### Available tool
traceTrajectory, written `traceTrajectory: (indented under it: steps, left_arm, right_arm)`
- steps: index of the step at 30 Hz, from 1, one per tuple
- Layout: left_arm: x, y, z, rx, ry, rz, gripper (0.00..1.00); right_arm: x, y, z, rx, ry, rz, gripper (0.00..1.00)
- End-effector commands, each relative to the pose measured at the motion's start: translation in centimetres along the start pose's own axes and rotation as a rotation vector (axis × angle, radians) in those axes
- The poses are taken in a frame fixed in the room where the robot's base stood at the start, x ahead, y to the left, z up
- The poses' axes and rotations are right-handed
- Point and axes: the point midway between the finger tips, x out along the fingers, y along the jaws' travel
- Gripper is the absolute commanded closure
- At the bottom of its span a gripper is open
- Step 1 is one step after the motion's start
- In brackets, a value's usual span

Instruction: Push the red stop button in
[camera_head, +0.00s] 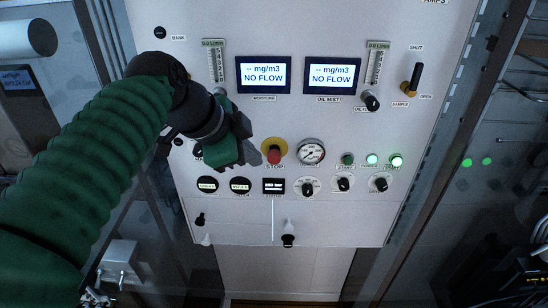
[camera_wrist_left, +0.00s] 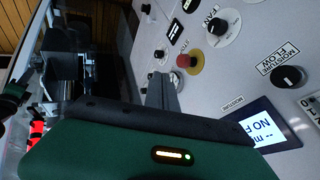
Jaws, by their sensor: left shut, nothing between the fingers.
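The red stop button (camera_head: 274,157) sits on a yellow base in the middle of the white panel (camera_head: 330,220), with the label STOP below it. It also shows in the left wrist view (camera_wrist_left: 184,61), on its yellow ring. My left gripper (camera_head: 259,157) is shut and empty, with its tips just left of the button in the head view. In the left wrist view its grey fingers (camera_wrist_left: 163,90) point toward the panel beside the button. I cannot tell whether they touch it. My right gripper is in neither view.
A pressure gauge (camera_head: 311,151) is right of the button, then several small round lamps and buttons (camera_head: 372,159). A row of dark knobs (camera_head: 344,184) runs below. Two NO FLOW displays (camera_head: 264,75) are above. A black-handled valve (camera_head: 413,80) sticks out at upper right.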

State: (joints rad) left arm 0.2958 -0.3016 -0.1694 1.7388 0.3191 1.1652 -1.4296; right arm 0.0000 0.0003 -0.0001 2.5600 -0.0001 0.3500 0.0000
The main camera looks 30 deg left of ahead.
Motion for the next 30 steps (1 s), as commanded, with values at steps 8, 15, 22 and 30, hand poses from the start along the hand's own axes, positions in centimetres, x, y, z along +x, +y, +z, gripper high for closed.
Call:
traceTrajectory:
  steps: [8, 15, 22, 30]
  left_arm:
    - [4.6, -0.1, 0.1, -0.004, -0.003, 0.008, 1.0]
    - [9.8, 0.1, -0.2, -0.002, -0.004, 0.008, 1.0]
    - [11.1, -3.1, -0.2, -0.003, -0.003, 0.002, 1.0]
    - [11.6, -3.5, 0.2, -0.003, -0.001, 0.0, 1.0]
  right_arm:
    - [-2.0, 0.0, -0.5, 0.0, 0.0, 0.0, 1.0]
    - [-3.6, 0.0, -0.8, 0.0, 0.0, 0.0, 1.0]
    - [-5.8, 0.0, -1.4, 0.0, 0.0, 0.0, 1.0]
    - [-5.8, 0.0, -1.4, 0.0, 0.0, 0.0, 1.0]
